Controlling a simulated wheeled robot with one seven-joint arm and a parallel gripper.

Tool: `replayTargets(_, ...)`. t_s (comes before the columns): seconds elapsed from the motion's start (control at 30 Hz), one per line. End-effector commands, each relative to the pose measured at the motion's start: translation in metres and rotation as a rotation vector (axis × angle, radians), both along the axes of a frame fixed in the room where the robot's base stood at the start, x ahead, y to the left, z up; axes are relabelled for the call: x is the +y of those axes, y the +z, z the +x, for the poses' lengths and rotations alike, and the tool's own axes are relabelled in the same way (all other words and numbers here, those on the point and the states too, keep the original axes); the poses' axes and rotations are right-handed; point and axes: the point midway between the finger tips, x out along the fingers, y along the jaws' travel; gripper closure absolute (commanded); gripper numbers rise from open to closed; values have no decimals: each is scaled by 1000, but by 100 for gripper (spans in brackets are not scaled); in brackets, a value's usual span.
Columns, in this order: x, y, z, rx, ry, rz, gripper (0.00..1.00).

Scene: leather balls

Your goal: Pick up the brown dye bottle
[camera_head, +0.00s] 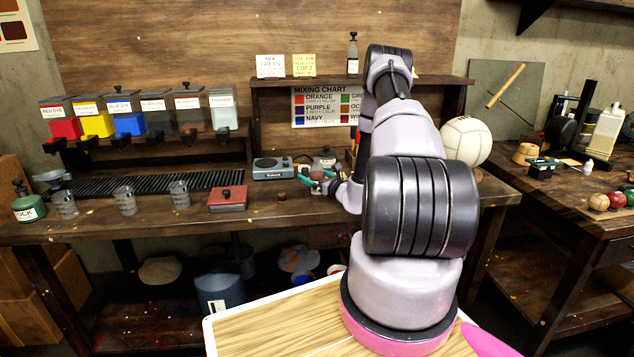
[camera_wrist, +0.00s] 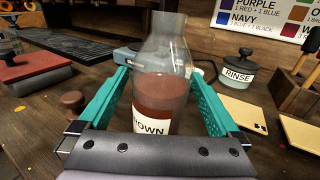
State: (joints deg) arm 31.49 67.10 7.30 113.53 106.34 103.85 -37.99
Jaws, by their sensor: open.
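The brown dye bottle (camera_wrist: 160,90) is clear, holds reddish-brown liquid and has a white label reading "ROWN" in part. It stands upright in the wrist view, between the two teal fingers of my gripper (camera_wrist: 160,76). The fingers are open, one on each side of the bottle; I cannot tell whether either touches it. The bottle's base is hidden behind the gripper body.
A rinse jar (camera_wrist: 237,70) stands behind and right of the bottle. A scale (camera_head: 272,168) and a red-topped block (camera_head: 228,198) are to the left. A small brown knob-like piece (camera_wrist: 73,101) lies left of the fingers.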

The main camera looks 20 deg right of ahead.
Motion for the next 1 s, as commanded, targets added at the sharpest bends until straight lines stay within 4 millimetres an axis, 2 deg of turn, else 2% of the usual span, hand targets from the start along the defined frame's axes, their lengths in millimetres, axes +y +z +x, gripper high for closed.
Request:
replayTargets(0.27, 1, 0, 5, 0, -2, 2, 1)
replayTargets(0.3, 1, 0, 5, 0, -2, 2, 9)
replayTargets(0.37, 1, 0, 5, 0, -1, 2, 32)
replayTargets(0.4, 1, 0, 5, 0, -1, 2, 47)
replayTargets(0.53, 1, 0, 5, 0, -1, 2, 97)
replayTargets(0.57, 1, 0, 5, 0, -1, 1, 100)
replayTargets(0.83, 1, 3, 5, -1, -1, 1, 100)
replayTargets(1.0, 1, 19, 5, -2, 0, -2, 100)
